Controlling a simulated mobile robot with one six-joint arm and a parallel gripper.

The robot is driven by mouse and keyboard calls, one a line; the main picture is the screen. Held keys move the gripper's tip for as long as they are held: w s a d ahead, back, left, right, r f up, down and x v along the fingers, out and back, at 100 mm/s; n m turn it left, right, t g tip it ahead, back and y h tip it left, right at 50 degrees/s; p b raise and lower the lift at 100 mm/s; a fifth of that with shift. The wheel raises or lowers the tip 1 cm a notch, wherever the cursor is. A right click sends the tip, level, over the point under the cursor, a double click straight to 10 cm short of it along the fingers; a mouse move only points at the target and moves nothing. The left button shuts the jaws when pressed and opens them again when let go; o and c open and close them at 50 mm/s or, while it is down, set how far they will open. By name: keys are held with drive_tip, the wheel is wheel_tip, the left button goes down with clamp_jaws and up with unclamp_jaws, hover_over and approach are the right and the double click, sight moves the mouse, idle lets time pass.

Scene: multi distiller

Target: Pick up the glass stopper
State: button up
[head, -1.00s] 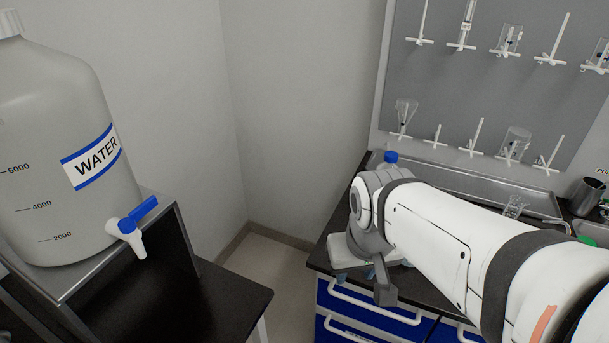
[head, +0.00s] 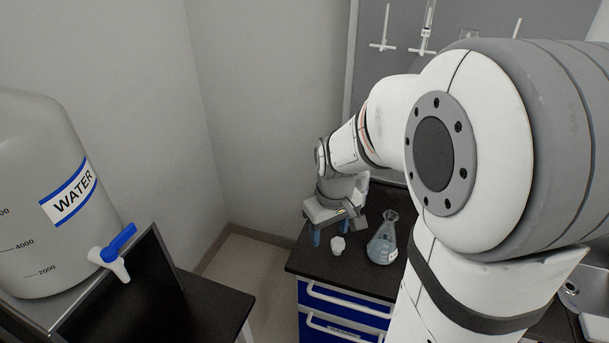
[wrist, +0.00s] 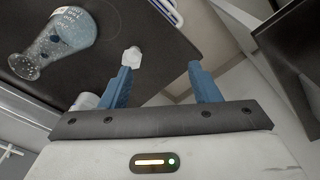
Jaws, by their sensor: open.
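The glass stopper (head: 337,246) is small, whitish and translucent. It stands on the dark bench top near its left end. My gripper (head: 329,234) is open, with its two blue fingers pointing down close to the stopper. In the wrist view, the stopper (wrist: 132,57) shows just beyond the tip of the left finger, not centred between the fingers. The gap between the fingers (wrist: 160,68) is empty. I cannot tell whether the finger touches the stopper.
A conical flask (head: 382,246) with pale blue liquid stands right of the stopper; it also shows in the wrist view (wrist: 62,32). Blue drawers (head: 345,310) lie below the bench edge. A water carboy (head: 50,200) with a tap stands at left. The grey wall is behind.

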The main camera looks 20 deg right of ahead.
drive_tip(key=n+g+p, duration=0.1)
drive_tip(key=n+p, duration=0.1)
drive_tip(key=p, duration=0.1)
hover_over(338, 241)
wheel_tip(338, 241, down, 4)
drive_tip(key=shift+s+f, duration=0.15)
drive_tip(key=shift+f, duration=0.4)
drive_tip(key=shift+f+p, duration=0.85)
drive_tip(key=shift+f, duration=2.9)
drive_tip(key=c, duration=1)
